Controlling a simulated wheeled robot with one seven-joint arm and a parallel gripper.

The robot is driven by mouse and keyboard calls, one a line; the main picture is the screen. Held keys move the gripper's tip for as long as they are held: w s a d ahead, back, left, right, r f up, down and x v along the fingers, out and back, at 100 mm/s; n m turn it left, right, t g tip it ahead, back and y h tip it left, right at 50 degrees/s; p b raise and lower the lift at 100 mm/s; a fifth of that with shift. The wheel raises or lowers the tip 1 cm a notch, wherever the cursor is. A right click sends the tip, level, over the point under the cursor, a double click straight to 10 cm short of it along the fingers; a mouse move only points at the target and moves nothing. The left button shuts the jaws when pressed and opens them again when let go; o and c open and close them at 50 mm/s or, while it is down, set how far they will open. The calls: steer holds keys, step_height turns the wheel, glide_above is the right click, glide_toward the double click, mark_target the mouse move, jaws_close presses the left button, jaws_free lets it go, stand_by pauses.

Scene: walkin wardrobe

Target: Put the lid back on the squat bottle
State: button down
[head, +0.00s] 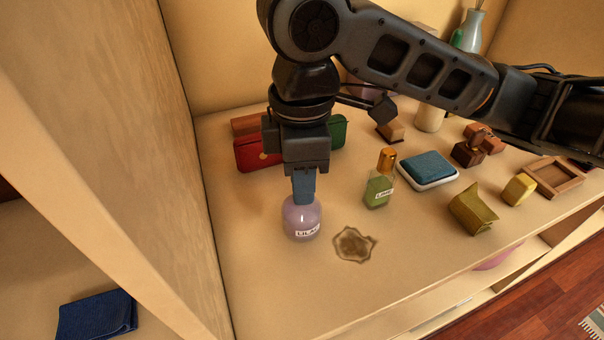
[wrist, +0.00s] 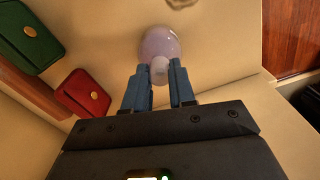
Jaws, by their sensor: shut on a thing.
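The squat bottle (head: 302,219) is round, lilac and labelled LILAC, standing upright near the front left of the shelf. It also shows in the wrist view (wrist: 160,43), just beyond my fingertips. My gripper (head: 304,198) points down directly over the bottle, its blue fingers at the bottle's top. In the wrist view my gripper (wrist: 159,72) is shut on a small pale, rounded piece, seemingly the lid (wrist: 159,70), in line with the bottle. The fingers hide the bottle's neck in the head view, so I cannot tell whether lid and neck touch.
A green LIME bottle (head: 378,191) with a gold cap stands to the right. Red (head: 255,152) and green (head: 338,131) purses lie behind. A blue-topped box (head: 428,168) and an olive pouch (head: 472,208) lie farther right.

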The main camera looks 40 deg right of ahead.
steer(key=shift+c, duration=1.9)
jaws_free()
steer(key=shift+r+p, duration=3.3)
steer(key=shift+r, duration=0.2)
jaws_close()
steer(key=shift+f+b, duration=1.95)
steer(key=shift+f, duration=0.65)
steer(key=shift+r, duration=0.1)
